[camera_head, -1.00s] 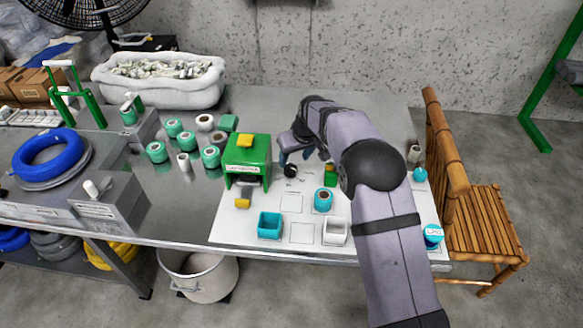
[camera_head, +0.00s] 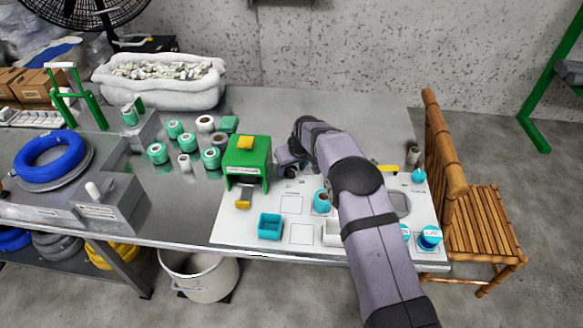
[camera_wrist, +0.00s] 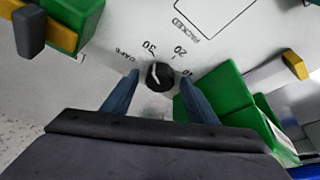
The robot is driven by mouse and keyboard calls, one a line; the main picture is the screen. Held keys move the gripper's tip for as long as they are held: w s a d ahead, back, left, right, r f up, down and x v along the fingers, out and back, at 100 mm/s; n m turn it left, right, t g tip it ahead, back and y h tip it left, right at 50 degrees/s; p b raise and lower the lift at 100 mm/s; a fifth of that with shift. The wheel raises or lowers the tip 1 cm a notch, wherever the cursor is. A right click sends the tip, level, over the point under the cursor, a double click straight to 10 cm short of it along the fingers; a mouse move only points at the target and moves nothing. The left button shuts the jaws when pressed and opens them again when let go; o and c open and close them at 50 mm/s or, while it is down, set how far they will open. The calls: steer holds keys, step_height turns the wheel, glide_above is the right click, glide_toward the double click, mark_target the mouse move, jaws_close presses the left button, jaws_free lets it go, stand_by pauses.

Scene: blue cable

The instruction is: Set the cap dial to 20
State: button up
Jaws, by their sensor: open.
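The cap dial (camera_wrist: 160,76) is a small black knob with a white pointer mark, on a white sheet printed with 10, 20, 30 and a partly readable word. The mark appears to lean to the upper left, nearer 30 than 20. My gripper (camera_wrist: 157,84) is open, with one blue-grey finger on each side of the knob. I cannot tell whether the fingers touch it. In the head view my gripper (camera_head: 287,157) is over the dial, which shows only as a dark spot partly hidden by it.
A green box (camera_head: 247,165) with a yellow top stands left of the dial. A cyan spool (camera_head: 322,202), a cyan bin (camera_head: 270,227) and a white bin (camera_head: 331,234) stand in front. Several green spools are at the left. A wooden chair (camera_head: 480,225) is at the right.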

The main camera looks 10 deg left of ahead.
steer(key=c, duration=1.1)
steer(key=shift+o, duration=0.2)
steer(key=shift+a+m+t+h+b, duration=0.15)
steer(key=shift+m+h, duration=0.25)
steer(key=shift+m, duration=0.7)
steer(key=shift+a+m+t+h+b, duration=0.1)
steer(key=shift+m+t+h+b, duration=0.25)
steer(key=shift+m, duration=0.75)
steer(key=shift+d, duration=0.1)
steer(key=o, duration=1.1)
steer(key=shift+c, duration=0.2)
steer(key=shift+r, duration=0.15)
